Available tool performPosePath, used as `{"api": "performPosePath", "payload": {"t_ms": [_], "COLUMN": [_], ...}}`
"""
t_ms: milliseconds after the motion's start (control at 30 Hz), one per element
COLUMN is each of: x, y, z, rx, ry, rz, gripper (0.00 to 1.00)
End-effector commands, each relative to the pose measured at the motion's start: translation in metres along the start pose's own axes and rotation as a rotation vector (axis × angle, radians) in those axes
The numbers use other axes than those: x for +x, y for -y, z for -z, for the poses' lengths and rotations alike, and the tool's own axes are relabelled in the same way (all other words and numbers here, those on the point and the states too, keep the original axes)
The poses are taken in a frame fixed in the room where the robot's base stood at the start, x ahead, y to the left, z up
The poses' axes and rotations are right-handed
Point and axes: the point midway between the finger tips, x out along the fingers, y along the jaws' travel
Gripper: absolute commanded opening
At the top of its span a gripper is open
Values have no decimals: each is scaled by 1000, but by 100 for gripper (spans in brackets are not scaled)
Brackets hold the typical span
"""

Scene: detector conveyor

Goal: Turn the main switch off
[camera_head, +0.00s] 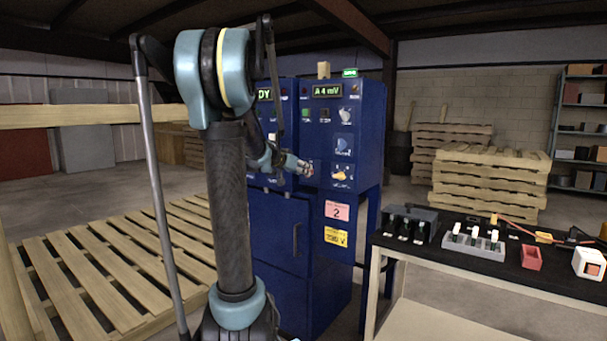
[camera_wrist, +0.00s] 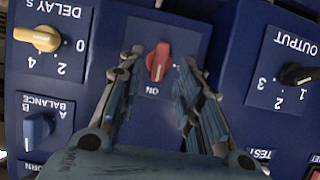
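A red rotary switch (camera_wrist: 158,62) sits on a blue panel in the wrist view, which shows the panel upside down. Its handle lies roughly along the picture's vertical, slightly tilted, with an "ON" label just below it. No "main" label is readable. My gripper (camera_wrist: 162,66) is open, its two fingers on either side of the switch with visible gaps; whether they are level with the handle in depth is unclear. In the head view my gripper (camera_head: 302,167) is at the front of the blue detector cabinet (camera_head: 312,275), and my arm hides part of the panel.
Around the switch are a yellow DELAY knob (camera_wrist: 38,38), a blue BALANCE knob (camera_wrist: 37,128) and a black OUTPUT knob (camera_wrist: 298,75). A workbench (camera_head: 480,272) with small devices stands right of the cabinet. A wooden pallet (camera_head: 110,270) lies at left.

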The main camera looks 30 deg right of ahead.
Motion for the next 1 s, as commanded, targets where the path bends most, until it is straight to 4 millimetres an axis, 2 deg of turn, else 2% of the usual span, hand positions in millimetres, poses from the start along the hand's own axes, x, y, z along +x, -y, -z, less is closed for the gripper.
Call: {"api": "performPosePath", "payload": {"t_ms": [100, 300, 633, 667, 800, 1000], "x": [14, 26, 28, 28, 28, 28], "y": [0, 0, 0, 0, 0, 1], "z": [0, 0, 0, 0, 0, 0], "rx": [2, 1, 1, 1, 1, -4], "ry": [1, 0, 0, 0, 0, 0], "rz": [-1, 0, 0, 0, 0, -1], "gripper": [32, 32, 32, 30, 2, 2]}}
